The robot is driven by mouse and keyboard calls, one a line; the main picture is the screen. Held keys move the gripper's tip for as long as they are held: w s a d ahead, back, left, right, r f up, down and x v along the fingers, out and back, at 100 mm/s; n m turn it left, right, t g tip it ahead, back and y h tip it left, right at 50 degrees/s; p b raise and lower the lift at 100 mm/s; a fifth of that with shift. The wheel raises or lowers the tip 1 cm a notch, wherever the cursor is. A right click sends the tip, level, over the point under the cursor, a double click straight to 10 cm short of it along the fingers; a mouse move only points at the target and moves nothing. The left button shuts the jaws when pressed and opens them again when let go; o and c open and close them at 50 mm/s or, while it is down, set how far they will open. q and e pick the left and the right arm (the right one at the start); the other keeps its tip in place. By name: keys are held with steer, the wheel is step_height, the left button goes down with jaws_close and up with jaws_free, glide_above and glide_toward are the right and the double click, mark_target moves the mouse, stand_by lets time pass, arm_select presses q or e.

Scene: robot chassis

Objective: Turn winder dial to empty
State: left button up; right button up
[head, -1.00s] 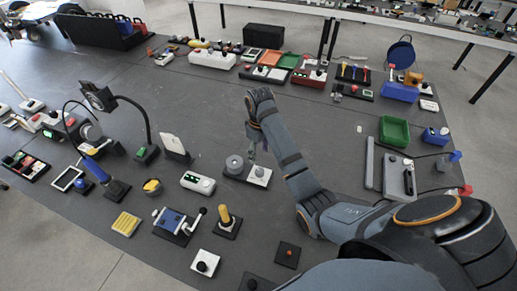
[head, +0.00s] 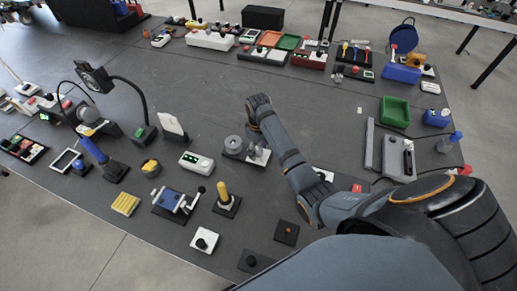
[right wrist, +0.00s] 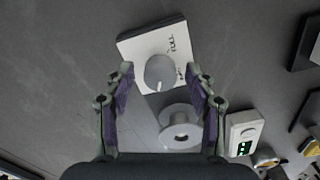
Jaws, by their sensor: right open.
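The winder shows in the right wrist view as a white panel (right wrist: 143,46) with a round grey dial (right wrist: 160,70) and a grey spool (right wrist: 181,127) on a grey base beside it. A light pointer mark on the dial faces the bottom of the picture. The panel reads FULL; a second label near the right finger is partly hidden. My right gripper (right wrist: 160,74) is open, its fingers on either side of the dial with gaps showing. My left gripper is out of view.
A white device with a green display (head: 197,162) stands left of the winder. A yellow-handled lever (head: 223,196) and a blue device (head: 175,202) stand nearer. A green tray (head: 395,111) is at the right. The mat behind the winder is clear.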

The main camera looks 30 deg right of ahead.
steer(key=c, duration=1.2)
steer(key=shift+o, duration=0.2)
steer(key=shift+r+n+p, duration=0.3)
steer(key=shift+n+p, duration=0.2)
steer(key=shift+p, duration=0.4)
steer(key=n+p, duration=0.4)
steer(key=shift+p, duration=0.3)
steer(key=n+p, duration=0.3)
steer(key=n, duration=0.1)
steer(key=shift+n, duration=0.3)
steer(key=shift+f+n+p, duration=0.2)
steer(key=shift+n+p, duration=0.8)
steer(key=shift+n, duration=1.2)
